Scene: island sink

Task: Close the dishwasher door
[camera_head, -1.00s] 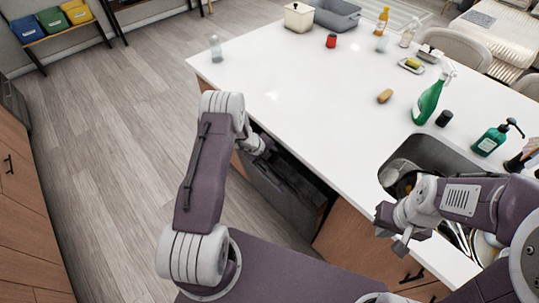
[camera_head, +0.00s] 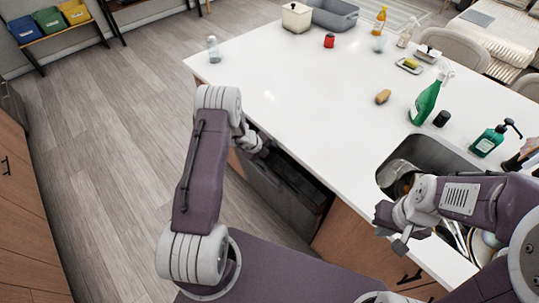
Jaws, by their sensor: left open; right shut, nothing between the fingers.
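The dishwasher (camera_head: 284,199) is under the white counter, left of the wooden cabinet. Its dark grey door appears nearly upright, with a dark strip along its upper right side; I cannot tell whether it is fully shut. My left gripper (camera_head: 265,151) is at the counter's edge by the top of the door. It is open, its fingers partly hidden by my wrist, and contact with the door is unclear. My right gripper (camera_head: 390,228) is shut and empty, above the counter's front edge beside the sink (camera_head: 424,153).
The white counter (camera_head: 310,113) carries a glass jar (camera_head: 213,49), a sponge (camera_head: 383,97), a green spray bottle (camera_head: 425,103) and a soap dispenser (camera_head: 488,141). Dishes are in the sink. The wooden floor (camera_head: 110,150) at left is clear.

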